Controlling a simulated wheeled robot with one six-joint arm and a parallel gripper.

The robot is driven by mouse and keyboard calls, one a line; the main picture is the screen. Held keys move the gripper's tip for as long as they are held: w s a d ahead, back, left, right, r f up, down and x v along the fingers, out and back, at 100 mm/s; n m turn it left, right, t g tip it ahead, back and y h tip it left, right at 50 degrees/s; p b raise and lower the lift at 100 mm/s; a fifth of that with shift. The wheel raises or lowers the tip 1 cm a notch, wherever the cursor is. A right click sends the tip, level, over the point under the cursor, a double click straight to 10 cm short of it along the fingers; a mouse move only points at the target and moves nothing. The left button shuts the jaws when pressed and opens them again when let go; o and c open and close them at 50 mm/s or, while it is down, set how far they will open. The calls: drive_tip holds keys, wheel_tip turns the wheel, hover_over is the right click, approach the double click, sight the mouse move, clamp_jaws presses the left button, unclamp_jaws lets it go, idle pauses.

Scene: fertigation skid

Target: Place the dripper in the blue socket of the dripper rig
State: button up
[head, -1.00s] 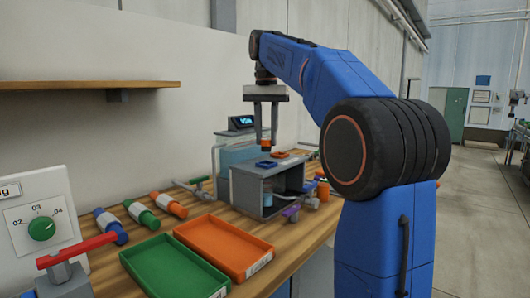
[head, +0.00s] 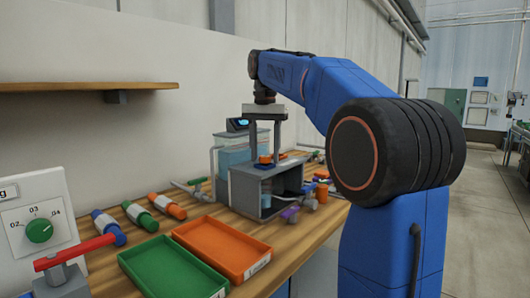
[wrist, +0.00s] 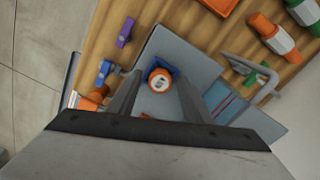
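The dripper (head: 265,158), a small orange piece with a pale marked top, stands upright at the blue socket (head: 262,165) on top of the grey dripper rig (head: 245,190). In the wrist view the dripper (wrist: 160,80) is seen from above, with blue socket edges (wrist: 174,67) showing around it. It looks seated there, though its base is hidden. My gripper (head: 265,160) points down over the rig with its fingers on either side of the dripper. In the wrist view, gaps show between the dripper and both fingers, so it is open.
An orange tray (head: 222,275) and a green tray (head: 172,290) lie on the wooden bench. Several coloured cylinders lie behind them. A blue valve (wrist: 104,70) and a purple valve (wrist: 125,32) sit beside the rig. A water tank (head: 228,152) stands behind it.

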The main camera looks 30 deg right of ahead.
sight(265, 156)
drive_tip(key=shift+r, duration=3.9)
drive_tip(key=shift+s, duration=0.1)
